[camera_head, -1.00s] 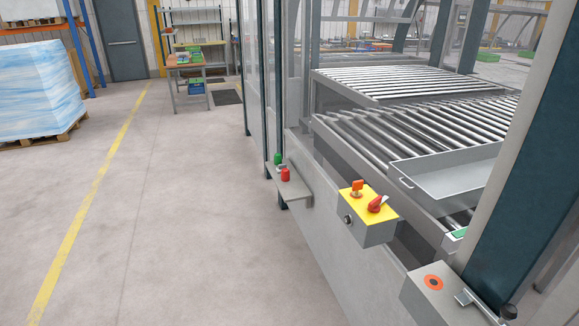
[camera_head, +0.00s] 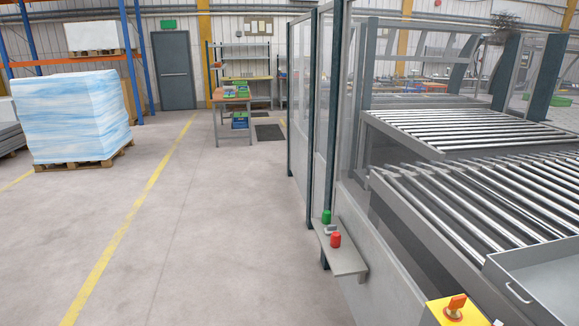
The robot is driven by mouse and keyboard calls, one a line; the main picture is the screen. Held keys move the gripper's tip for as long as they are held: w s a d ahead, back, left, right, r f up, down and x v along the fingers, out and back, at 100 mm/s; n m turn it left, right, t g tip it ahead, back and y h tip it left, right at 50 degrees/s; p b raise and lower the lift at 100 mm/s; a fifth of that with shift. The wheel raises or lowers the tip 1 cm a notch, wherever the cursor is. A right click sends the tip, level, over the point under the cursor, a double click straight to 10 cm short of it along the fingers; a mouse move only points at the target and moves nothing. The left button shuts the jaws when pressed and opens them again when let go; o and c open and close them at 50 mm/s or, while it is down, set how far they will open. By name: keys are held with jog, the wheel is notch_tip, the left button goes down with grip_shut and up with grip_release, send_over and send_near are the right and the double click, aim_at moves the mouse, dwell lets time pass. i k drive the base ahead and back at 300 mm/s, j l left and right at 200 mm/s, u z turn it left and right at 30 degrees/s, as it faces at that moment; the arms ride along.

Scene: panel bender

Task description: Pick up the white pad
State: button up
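No clearly recognisable white pad shows. A small pale grey item (camera_head: 330,229) lies on a narrow grey shelf (camera_head: 343,262) on the side of the machine, between a green cylinder (camera_head: 326,217) and a red cylinder (camera_head: 335,240). It is too small to tell whether it is the pad. My gripper is not in view.
The roller conveyor (camera_head: 470,190) and a grey tray (camera_head: 545,280) are at right. Wrapped pallet (camera_head: 75,105) stands left, workbench (camera_head: 232,100) at the back. The floor between is clear.

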aim_at(331, 228)
jog(key=i+j, duration=0.15)
jog(key=i, duration=0.85)
jog(key=i+j+u, duration=0.1)
jog(key=i, duration=0.9)
jog(key=i+j+z, duration=0.1)
jog(key=i+z, duration=0.2)
jog(key=i, duration=0.15)
jog(key=i+j+z, duration=0.65)
jog(key=i, duration=0.2)
